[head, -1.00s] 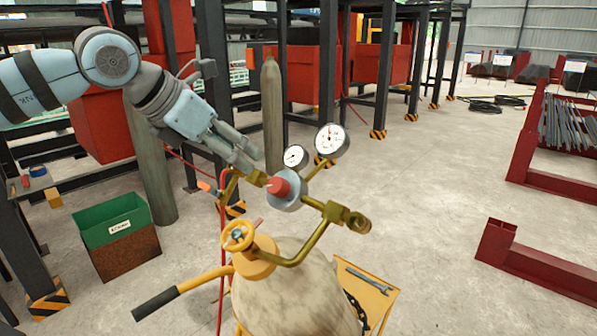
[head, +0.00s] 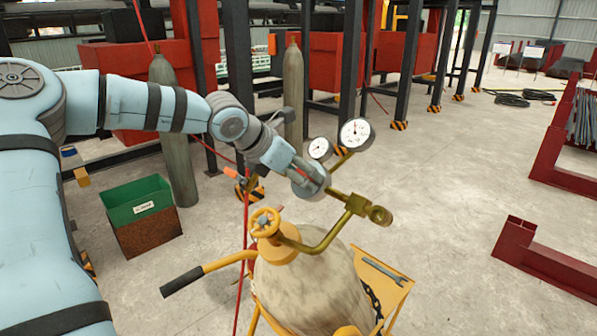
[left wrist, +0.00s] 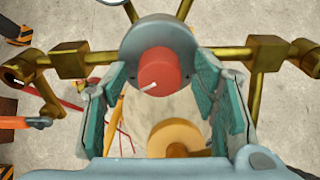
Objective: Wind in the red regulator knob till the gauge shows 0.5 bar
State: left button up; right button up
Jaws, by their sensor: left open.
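The red regulator knob (left wrist: 159,70) carries a white mark and sits on the round grey regulator body (left wrist: 150,40) in the left wrist view. My left gripper (left wrist: 162,92) is open, with one green-padded finger on each side of the knob and a gap to each. The regulator has two gauges, a larger one (head: 356,134) and a smaller one (head: 319,149). Their readings are too small to tell. My right gripper is not in view.
A brass pipe (head: 330,232) joins the regulator to a cylinder (head: 305,280) with a yellow valve wheel (head: 264,222), on a yellow trolley (head: 395,290) holding a wrench (head: 383,272). A green and rusty bin (head: 145,225) stands left.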

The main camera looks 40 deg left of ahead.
pick_arm(q)
jog(key=shift+s, duration=0.1)
jog(key=shift+c, duration=1)
jog(key=c, duration=1)
jog(key=shift+o, duration=0.2)
jog(key=m+b, duration=0.1)
jog(key=m, duration=0.1)
jog(key=shift+f+m+b, duration=0.15)
jog(key=shift+m+b, duration=0.15)
jog(key=shift+b, duration=0.05)
jog(key=m+b, duration=0.1)
jog(key=m, duration=0.1)
jog(key=shift+m, duration=0.3)
jog(key=m+b, duration=0.1)
jog(key=m, duration=0.2)
jog(key=shift+y, duration=0.4)
jog(key=shift+d+m+t+b, duration=0.1)
jog(key=shift+m+t+b, duration=0.25)
jog(key=shift+m, duration=1.25)
